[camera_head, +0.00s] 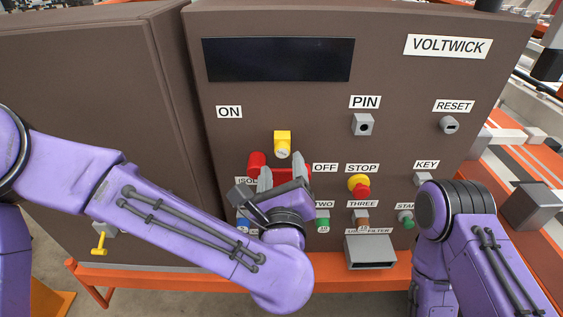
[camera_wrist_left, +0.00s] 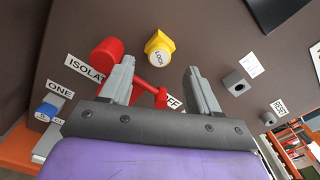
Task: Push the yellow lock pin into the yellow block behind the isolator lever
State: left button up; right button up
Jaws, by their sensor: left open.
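A yellow block (camera_head: 281,137) sits on the brown panel above the red isolator lever. A round yellow pin head (camera_head: 282,152) with a pale face sticks out of its front. In the left wrist view this yellow pin head (camera_wrist_left: 160,57) reads LOCK; how deep it sits I cannot tell. The red isolator lever (camera_head: 256,160) has its thick grip to the left, and the grip shows in the left wrist view (camera_wrist_left: 106,54). My left gripper (camera_head: 282,174) is open and empty, just below the yellow block, its fingers partly covering the lever. My right gripper is out of view.
The grey PIN holder (camera_head: 362,125) shows a dark hole. A yellow-and-red stop button (camera_head: 359,184) and a grey filter box (camera_head: 370,251) are right of my left gripper. A yellow T-handle (camera_head: 100,243) is at lower left. The panel above the block is clear.

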pick_arm(q)
jog(key=s+b, duration=0.1)
jog(key=s, duration=0.5)
dwell(0.6)
